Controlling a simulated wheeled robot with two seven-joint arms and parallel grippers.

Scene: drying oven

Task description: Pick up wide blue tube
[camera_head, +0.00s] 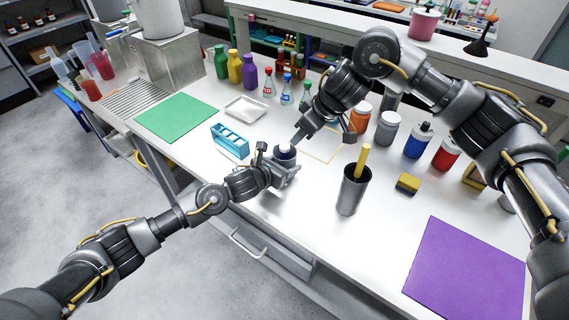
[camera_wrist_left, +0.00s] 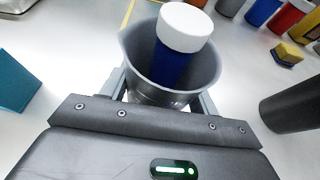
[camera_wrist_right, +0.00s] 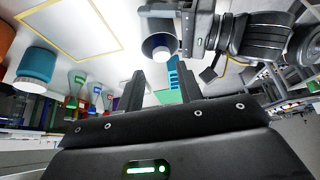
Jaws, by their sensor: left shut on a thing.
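The wide blue tube (camera_wrist_left: 172,62) has a white cap and stands in a grey metal beaker (camera_wrist_left: 140,88). In the head view its cap (camera_head: 285,148) shows at the beaker's mouth; the tube's lower part is hidden inside. My left gripper (camera_head: 284,168) is shut on the beaker, with one finger on each side of it in the left wrist view. My right gripper (camera_head: 299,140) is just above and beside the beaker, toward the back right. In the right wrist view its fingers (camera_wrist_right: 160,88) are apart with nothing between them, and the tube's cap (camera_wrist_right: 158,47) lies beyond them.
A teal rack (camera_head: 230,141) stands left of the beaker, with a white tray (camera_head: 246,109) behind it. A dark cup (camera_head: 352,190) with a yellow stick stands to the right, near a yellow-black sponge (camera_head: 408,184). Several jars and bottles line the back. The front right has a purple mat (camera_head: 467,265).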

